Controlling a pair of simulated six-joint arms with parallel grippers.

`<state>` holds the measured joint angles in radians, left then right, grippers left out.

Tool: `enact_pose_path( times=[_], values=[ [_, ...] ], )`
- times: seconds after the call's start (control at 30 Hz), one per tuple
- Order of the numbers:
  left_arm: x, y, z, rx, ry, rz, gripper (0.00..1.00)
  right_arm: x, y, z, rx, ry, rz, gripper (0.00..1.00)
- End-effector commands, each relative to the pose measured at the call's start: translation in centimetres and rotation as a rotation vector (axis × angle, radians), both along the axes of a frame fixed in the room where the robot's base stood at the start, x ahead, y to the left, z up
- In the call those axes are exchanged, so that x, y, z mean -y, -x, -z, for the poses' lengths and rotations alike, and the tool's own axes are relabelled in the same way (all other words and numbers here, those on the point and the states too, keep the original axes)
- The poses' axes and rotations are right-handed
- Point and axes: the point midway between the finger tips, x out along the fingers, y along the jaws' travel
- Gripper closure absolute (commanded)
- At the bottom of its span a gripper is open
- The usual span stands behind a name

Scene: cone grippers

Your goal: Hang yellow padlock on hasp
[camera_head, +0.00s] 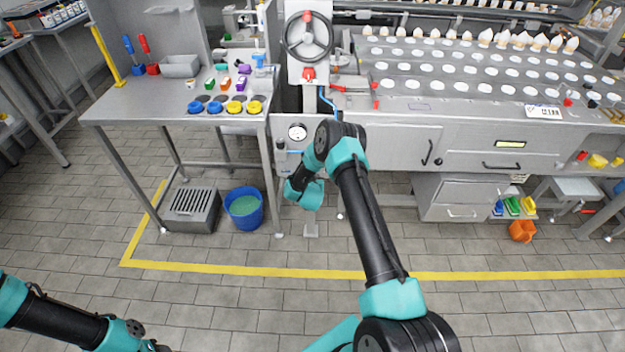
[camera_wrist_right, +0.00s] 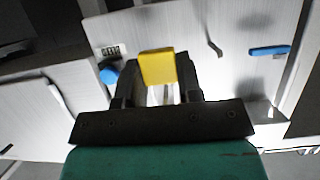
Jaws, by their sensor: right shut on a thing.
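The yellow padlock (camera_wrist_right: 157,68) is held between the two dark fingers of my right gripper (camera_wrist_right: 158,90) in the right wrist view. Its yellow body faces the camera, and a pale piece shows below it between the fingers. Pale metal panels fill the background, and I cannot pick out the hasp for certain. In the head view my right arm reaches toward the front of the machine, but its fingers and the padlock cannot be made out. My left arm is at the lower left, with its gripper outside the picture.
A metal table (camera_head: 110,110) at the left holds small coloured pieces and blue and yellow rings. A blue bucket (camera_head: 245,222) and a grey crate (camera_head: 178,222) stand beneath. A blue knob (camera_wrist_right: 109,73) and a blue bar (camera_wrist_right: 269,50) show on the panels. The tiled floor in front is open.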

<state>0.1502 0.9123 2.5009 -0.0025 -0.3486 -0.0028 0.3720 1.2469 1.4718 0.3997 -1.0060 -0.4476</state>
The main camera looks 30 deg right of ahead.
Motion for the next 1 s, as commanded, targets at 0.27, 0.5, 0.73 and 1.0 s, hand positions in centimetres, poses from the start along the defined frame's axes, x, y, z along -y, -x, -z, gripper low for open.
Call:
enact_pose_path(
  times=[0.27, 0.5, 0.73, 1.0],
  values=[
    [0.0, 0.0, 0.0, 0.0, 0.0, 0.0, 0.57, 0.0, -0.01, -0.02, 0.0, 0.0, 0.0, 0.91],
    [0.0, 0.0, 0.0, 0.0, 0.0, 0.0, 0.57, -0.01, -0.01, -0.03, 0.001, 0.001, 0.0, 0.6],
    [0.0, 0.0, 0.0, 0.0, 0.0, 0.0, 0.57, -0.01, 0.0, -0.02, 0.0, 0.0, 0.0, 0.38],
    [0.0, 0.0, 0.0, 0.0, 0.0, 0.0, 0.57, -0.04, 0.04, -0.02, 0.0, 0.0, 0.0, 0.37]
  ],
)
